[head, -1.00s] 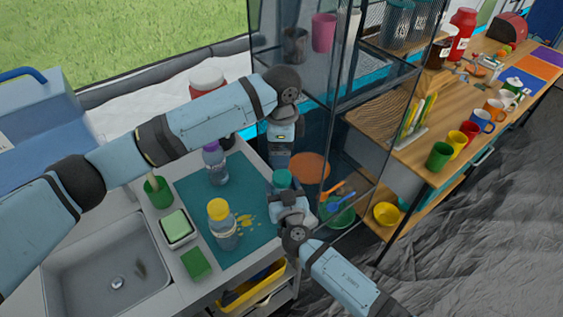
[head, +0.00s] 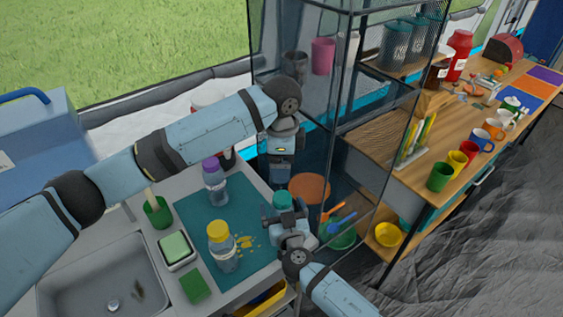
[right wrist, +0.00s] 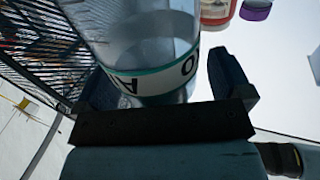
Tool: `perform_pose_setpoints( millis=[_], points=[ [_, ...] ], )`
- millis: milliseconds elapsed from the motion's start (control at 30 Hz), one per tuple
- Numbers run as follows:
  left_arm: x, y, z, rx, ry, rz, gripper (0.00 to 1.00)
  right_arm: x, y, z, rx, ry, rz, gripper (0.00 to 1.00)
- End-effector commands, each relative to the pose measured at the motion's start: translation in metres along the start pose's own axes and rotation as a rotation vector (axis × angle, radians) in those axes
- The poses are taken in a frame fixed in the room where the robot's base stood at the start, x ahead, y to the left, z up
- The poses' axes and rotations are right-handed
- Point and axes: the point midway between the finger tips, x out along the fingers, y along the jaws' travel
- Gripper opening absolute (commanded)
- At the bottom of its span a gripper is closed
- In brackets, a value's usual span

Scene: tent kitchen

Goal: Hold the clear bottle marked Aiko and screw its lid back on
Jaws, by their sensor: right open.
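A clear bottle with a white and teal label stands between the fingers of my right gripper; the bottle (right wrist: 150,40) fills the upper middle of the right wrist view. Letters including A and O show on its label, upside down. In the head view a teal lid (head: 283,199) shows at its top; I cannot tell whether it is seated. My right gripper (head: 284,214) is open, one finger on either side of the bottle. My left gripper (head: 279,176) points down just above the teal lid; its fingertips are too unclear to tell their state.
A yellow-lidded bottle (head: 220,246) and a purple-lidded bottle (head: 214,184) stand on the teal mat (head: 194,222). A sink (head: 85,275), a sponge tray (head: 178,250) and a green cup (head: 158,212) lie left. A glass-sided shelf rack (head: 345,110) stands close behind the grippers.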

Motion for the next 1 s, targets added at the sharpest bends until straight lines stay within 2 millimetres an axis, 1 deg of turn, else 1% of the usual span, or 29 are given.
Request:
perform_pose_setpoints(
  millis=[67, 167, 400, 500, 600, 700, 800, 1000],
  points=[
    [0.003, 0.000, 0.000, 0.000, 0.000, 0.000, 0.80, -0.007, 0.000, 0.003, 0.001, -0.002, 0.000, 0.97],
    [0.008, 0.000, 0.000, 0.000, 0.000, 0.000, 0.80, -0.023, 0.000, 0.004, 0.003, -0.002, 0.000, 0.97],
    [0.025, 0.000, 0.000, 0.000, 0.000, 0.000, 0.80, -0.079, 0.000, 0.005, 0.004, -0.003, 0.001, 0.97],
    [0.031, 0.000, 0.000, 0.000, 0.000, 0.000, 0.80, -0.100, 0.000, 0.005, 0.003, -0.003, 0.000, 0.97],
    [0.036, 0.000, 0.000, 0.000, 0.000, 0.000, 0.80, -0.117, 0.000, 0.004, 0.002, -0.003, 0.000, 0.97],
    [0.038, 0.000, 0.000, 0.000, 0.000, 0.000, 0.80, -0.128, 0.000, 0.003, 0.002, -0.002, 0.000, 0.97],
    [0.040, 0.000, 0.000, 0.000, 0.000, 0.000, 0.80, -0.135, 0.000, 0.002, 0.000, -0.002, 0.000, 0.97],
    [0.040, 0.000, 0.000, 0.000, 0.000, 0.000, 0.80, -0.137, 0.000, 0.001, -0.001, -0.001, 0.000, 0.97]
  ],
)
